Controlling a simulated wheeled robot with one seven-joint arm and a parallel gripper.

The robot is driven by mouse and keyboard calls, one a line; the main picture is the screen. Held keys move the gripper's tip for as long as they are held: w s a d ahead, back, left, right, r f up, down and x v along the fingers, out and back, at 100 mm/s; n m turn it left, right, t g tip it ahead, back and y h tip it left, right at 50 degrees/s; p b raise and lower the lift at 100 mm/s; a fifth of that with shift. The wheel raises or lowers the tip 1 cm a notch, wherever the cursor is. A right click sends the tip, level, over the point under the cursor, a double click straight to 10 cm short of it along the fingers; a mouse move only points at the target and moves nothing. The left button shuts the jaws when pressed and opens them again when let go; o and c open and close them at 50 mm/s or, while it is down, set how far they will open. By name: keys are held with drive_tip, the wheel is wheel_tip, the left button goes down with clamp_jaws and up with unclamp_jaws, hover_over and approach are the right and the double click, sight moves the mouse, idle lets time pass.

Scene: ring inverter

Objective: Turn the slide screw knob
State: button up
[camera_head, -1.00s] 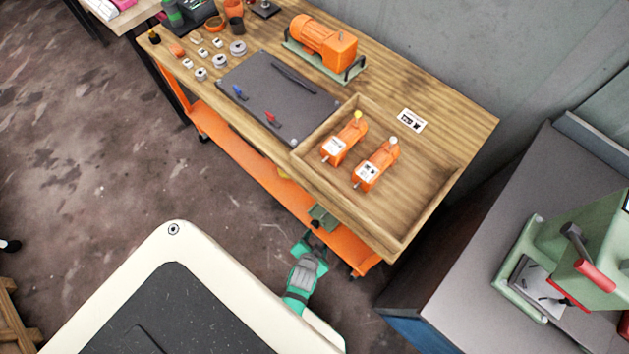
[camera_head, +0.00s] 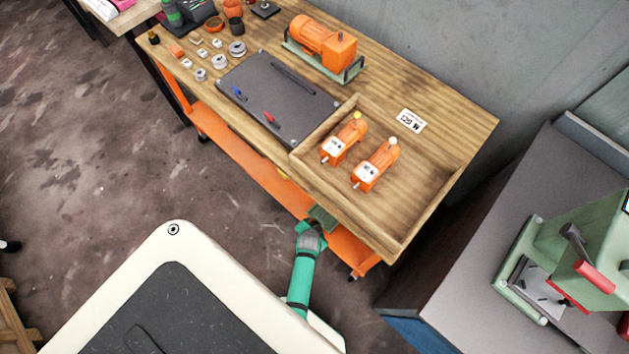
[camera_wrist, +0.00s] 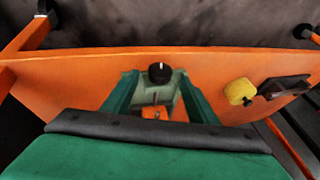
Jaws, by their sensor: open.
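A small green device (camera_wrist: 160,97) with a round black knob (camera_wrist: 159,72) on its far end is on the lower orange shelf, seen between my fingers in the wrist view. My gripper (camera_wrist: 155,86) is open, with one green finger on each side of the device. It holds nothing, and I cannot tell whether the fingers touch it. In the head view the green device (camera_head: 323,217) shows at the front edge of the workbench, and my gripper (camera_head: 311,228) is right at it, partly hidden by my wrist. The knob is not clear there.
The orange shelf (camera_wrist: 70,75) runs under the wooden workbench (camera_head: 436,118). A yellow part (camera_wrist: 240,91) and a dark block (camera_wrist: 287,87) lie right of the device. Two orange motors stand in the tray above. A grey cabinet (camera_head: 470,240) is to the right.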

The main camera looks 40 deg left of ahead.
sight(315, 224)
drive_tip(key=shift+x, duration=1.75)
drive_tip(key=shift+c, duration=0.7)
drive_tip(key=c, duration=0.9)
